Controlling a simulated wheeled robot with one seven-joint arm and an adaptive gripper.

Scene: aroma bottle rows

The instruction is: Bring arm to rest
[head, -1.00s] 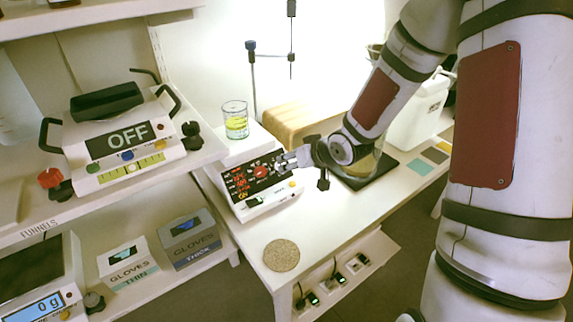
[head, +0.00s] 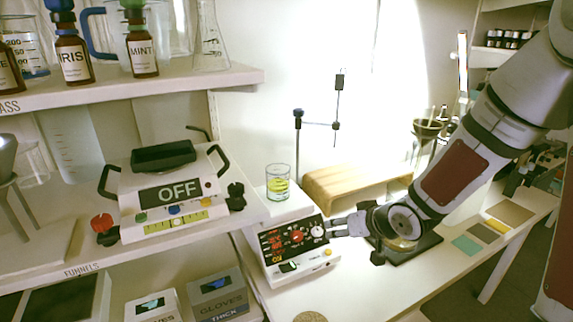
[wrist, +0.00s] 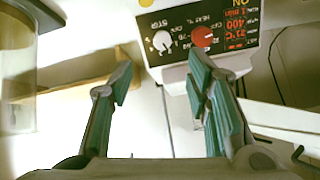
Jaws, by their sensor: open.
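My gripper (head: 335,228) is in front of the control panel of a hot plate stirrer (head: 290,240), close to its white knob. In the wrist view my gripper (wrist: 165,85) has its green-padded fingers apart with nothing between them. The hot plate's panel shows upside down in the wrist view (wrist: 215,35), with a white knob, a red knob and red lit digits beyond the fingertips. I cannot tell from the head view whether a finger touches the panel.
A wooden stand (head: 345,192) is behind my gripper, and a dark mat (head: 415,250) lies right of it. A shelf at left holds a device reading OFF (head: 175,190), with bottles above, including one labelled MINT (head: 142,55). A round cork mat (head: 310,316) lies at the bench front.

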